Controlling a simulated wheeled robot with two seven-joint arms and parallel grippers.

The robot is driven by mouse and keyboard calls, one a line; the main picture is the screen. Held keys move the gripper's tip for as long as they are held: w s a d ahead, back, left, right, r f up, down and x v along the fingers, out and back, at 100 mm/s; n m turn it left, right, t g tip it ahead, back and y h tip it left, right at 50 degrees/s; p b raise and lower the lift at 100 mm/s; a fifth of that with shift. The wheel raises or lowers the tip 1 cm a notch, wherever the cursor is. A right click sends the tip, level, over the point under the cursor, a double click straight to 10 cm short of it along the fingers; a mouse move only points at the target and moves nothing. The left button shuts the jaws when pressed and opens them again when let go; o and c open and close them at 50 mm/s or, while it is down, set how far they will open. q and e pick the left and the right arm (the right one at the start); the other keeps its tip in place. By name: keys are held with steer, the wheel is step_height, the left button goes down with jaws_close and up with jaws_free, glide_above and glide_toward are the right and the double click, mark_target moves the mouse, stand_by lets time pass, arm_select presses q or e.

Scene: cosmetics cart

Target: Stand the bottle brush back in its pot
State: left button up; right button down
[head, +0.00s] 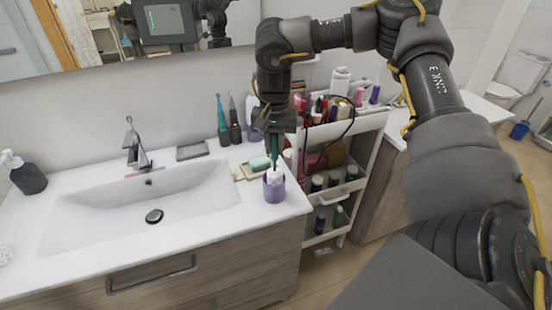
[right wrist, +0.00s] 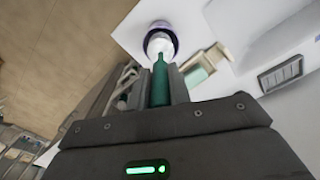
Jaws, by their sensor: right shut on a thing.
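My right gripper (head: 275,140) points down above the counter's right end and is shut on the green handle of the bottle brush (head: 274,156). The brush is near upright, with its white bristle head (head: 273,176) at the mouth of the purple pot (head: 274,190). The lower bristles are hidden by the pot's wall, so the head seems partly inside. In the right wrist view the green handle (right wrist: 160,84) runs between the fingers to the white head, which overlaps the pot (right wrist: 158,33). How deep it sits I cannot tell. My left gripper is not in view.
A soap dish with green soap (head: 258,164) lies just left of the pot. Electric toothbrushes (head: 222,120) stand behind it by the wall. A loaded white cart (head: 343,125) is close on the right. The sink basin (head: 140,205) is to the left.

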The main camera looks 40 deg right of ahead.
mark_target(274, 161)
step_height(274, 161, down, 4)
steer(key=shift+s+a+r, duration=0.1)
steer(key=shift+r, duration=0.1)
steer(key=shift+f, duration=0.25)
steer(key=c, duration=1.3)
jaws_free()
steer(key=shift+f, duration=0.15)
step_height(274, 161, up, 12)
steer(key=shift+r+p, duration=0.25)
steer(key=shift+p, duration=0.7)
